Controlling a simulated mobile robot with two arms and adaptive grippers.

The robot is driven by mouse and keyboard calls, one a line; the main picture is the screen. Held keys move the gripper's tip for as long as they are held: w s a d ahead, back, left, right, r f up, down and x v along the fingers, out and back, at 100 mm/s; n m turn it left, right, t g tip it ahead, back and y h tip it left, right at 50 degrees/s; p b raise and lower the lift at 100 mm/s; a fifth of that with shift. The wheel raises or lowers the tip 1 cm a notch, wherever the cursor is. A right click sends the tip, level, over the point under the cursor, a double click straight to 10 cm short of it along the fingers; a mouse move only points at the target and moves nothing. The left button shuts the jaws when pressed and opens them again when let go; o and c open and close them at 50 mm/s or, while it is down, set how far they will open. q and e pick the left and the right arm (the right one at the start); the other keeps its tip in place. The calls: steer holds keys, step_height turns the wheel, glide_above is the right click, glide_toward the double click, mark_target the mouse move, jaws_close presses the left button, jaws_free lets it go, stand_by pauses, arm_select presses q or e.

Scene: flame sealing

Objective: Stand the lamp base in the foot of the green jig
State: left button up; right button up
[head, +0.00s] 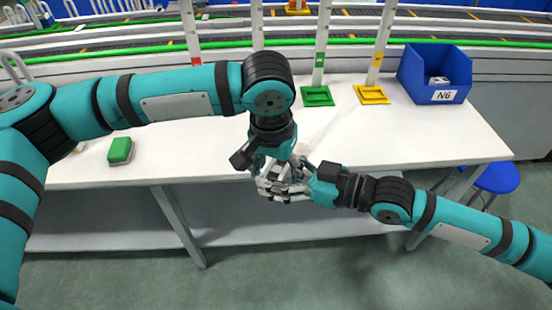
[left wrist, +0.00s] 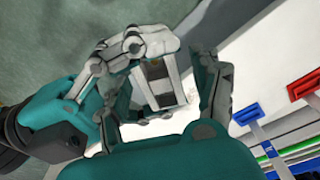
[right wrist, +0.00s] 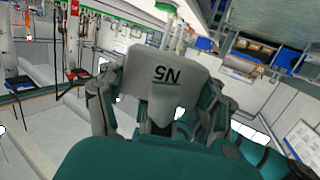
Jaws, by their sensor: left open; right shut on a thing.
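My right gripper (head: 290,184) is shut on a pale grey piece marked N5 (right wrist: 165,72), which I take to be the lamp base. It is held up in front of the table's near edge. My left gripper (head: 266,176) is open, pointing down at the right gripper. In the left wrist view, its fingers (left wrist: 158,95) are apart, with the right gripper's fingers and part of the held piece (left wrist: 155,82) between them. The fingers hide most of the piece in the head view. The green jig's foot (head: 317,97) stands empty on the table.
A yellow jig foot (head: 371,95) is right of the green one. A red foot (left wrist: 304,86) and a blue foot (left wrist: 248,113) show in the left wrist view. A blue bin marked N6 (head: 436,76) stands back right; a green block (head: 120,150) lies front left.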

arm_select(q)
steer(key=shift+f, duration=0.1)
steer(key=c, duration=1.2)
steer(key=shift+c, duration=0.3)
arm_select(e)
steer(key=o, duration=1.4)
